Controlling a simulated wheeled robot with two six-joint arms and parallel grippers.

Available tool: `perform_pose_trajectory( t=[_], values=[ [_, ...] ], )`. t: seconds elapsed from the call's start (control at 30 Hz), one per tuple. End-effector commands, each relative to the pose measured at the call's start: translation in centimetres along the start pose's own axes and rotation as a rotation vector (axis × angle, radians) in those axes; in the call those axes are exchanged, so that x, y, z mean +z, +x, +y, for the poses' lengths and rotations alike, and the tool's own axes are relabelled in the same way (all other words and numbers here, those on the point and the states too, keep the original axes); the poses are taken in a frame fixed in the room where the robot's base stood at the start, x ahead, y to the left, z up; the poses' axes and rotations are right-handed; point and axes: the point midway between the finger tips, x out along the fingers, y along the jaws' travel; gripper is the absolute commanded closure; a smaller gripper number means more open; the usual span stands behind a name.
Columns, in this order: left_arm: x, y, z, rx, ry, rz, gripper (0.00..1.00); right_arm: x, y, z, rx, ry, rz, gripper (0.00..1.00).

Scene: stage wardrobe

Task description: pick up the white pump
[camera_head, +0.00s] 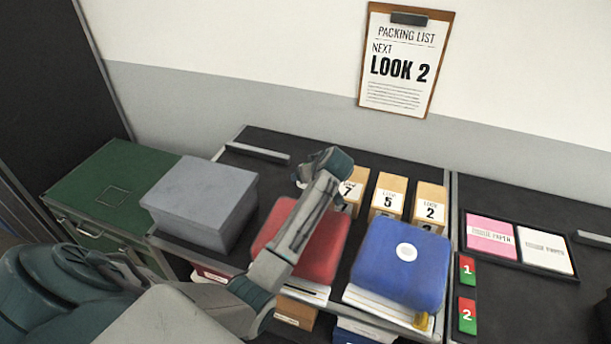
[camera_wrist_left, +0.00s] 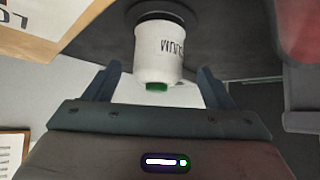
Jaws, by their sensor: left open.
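No shoe-shaped white pump shows in either view. In the left wrist view, a white round container (camera_wrist_left: 158,50) with upside-down dark lettering and a green end stands on a dark surface, beyond and between my fingers. My left gripper (camera_wrist_left: 160,82) is open, with a gap on both sides of the container and no contact visible. In the head view my left arm reaches over the red box, and its wrist (camera_head: 325,162) is by the numbered boxes; its fingertips are hidden there. My right gripper is not in view.
A red box (camera_head: 318,248) and a blue box (camera_head: 400,262) stand at the front of the dark table. Numbered tan boxes (camera_head: 388,197) stand behind. A grey box (camera_head: 200,200) is left, a tray (camera_head: 517,262) with pink and white packs right. The wall is close behind.

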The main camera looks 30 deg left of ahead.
Motion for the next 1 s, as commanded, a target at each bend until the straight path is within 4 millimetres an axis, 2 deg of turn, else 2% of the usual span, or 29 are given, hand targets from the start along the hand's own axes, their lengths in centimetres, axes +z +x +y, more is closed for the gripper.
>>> perform_pose_trajectory(
  t=[0.2,0.33,0.67,0.93,0.97,1.0],
  values=[
    [-0.4,2.5,0.2,-0.003,0.002,-0.002,0.23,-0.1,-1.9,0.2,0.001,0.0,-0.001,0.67],
    [-0.2,4.2,0.2,-0.002,0.001,-0.001,0.23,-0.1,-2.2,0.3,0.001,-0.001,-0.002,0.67],
    [0.0,4.8,0.2,0.001,0.0,-0.001,0.23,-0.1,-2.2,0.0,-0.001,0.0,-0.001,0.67],
    [0.0,4.8,0.2,0.001,0.0,-0.001,0.76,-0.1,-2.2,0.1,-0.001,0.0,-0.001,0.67],
    [0.0,4.8,0.2,0.001,0.0,-0.001,0.82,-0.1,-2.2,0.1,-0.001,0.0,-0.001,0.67],
    [-0.1,4.8,0.2,0.002,0.0,0.0,0.82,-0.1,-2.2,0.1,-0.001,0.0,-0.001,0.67]
  ],
)
